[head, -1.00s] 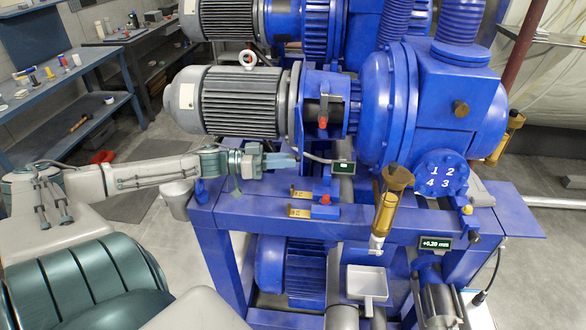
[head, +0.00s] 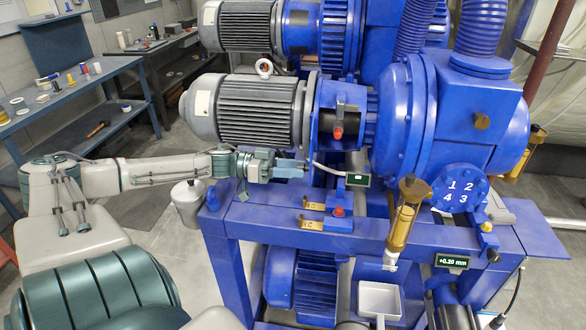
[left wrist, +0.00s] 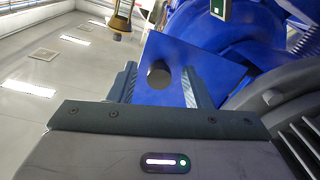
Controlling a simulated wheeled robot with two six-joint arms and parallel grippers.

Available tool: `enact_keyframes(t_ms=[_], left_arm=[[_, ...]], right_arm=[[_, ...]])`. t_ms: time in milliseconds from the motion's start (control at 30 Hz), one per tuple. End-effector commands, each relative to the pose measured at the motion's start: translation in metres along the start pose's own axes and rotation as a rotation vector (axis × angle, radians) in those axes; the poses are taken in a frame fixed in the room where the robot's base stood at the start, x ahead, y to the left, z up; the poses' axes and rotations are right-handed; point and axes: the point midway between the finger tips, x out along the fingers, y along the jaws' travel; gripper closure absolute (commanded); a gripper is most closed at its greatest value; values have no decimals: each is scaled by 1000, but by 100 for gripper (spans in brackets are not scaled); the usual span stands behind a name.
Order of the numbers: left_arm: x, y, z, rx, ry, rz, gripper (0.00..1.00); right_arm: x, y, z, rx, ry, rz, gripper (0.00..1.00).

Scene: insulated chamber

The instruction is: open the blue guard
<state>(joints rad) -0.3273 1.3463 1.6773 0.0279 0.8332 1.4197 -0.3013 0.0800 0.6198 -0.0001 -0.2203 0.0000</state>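The blue guard (head: 345,103) is the blue housing around the coupling between the grey motor and the large blue pump; its front has an opening with a red knob (head: 338,133). My left gripper (head: 303,169) is at the lower left of the guard, beside the motor's end. In the left wrist view, a flat blue plate (left wrist: 205,65) with a dark round knob (left wrist: 158,75) lies ahead. My left gripper (left wrist: 159,82) is open there, its two fingers apart on either side of the knob. Contact cannot be told. My right gripper is not in view.
A small dark display (head: 357,180) on a bent cable stands just right of my left gripper. Brass-coloured blocks (head: 313,207) and an amber cylinder (head: 404,215) are on the blue frame. A grey motor (head: 238,108) is behind my left gripper.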

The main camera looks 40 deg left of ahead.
Motion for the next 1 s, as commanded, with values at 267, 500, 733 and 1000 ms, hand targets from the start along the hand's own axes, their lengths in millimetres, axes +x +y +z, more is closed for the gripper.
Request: enact_keyframes(t_ms=[267, 500, 733, 1000], left_arm=[[-2, 0, -1, 0, -2, 0, 55], [-28, 1, -4, -4, -7, -2, 55], [-72, 1, -4, -3, -6, -4, 55], [-104, 0, -1, -1, -1, -1, 55]], right_arm=[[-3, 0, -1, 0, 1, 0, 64], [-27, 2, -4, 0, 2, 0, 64], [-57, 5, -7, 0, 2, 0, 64], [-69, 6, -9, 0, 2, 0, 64]])
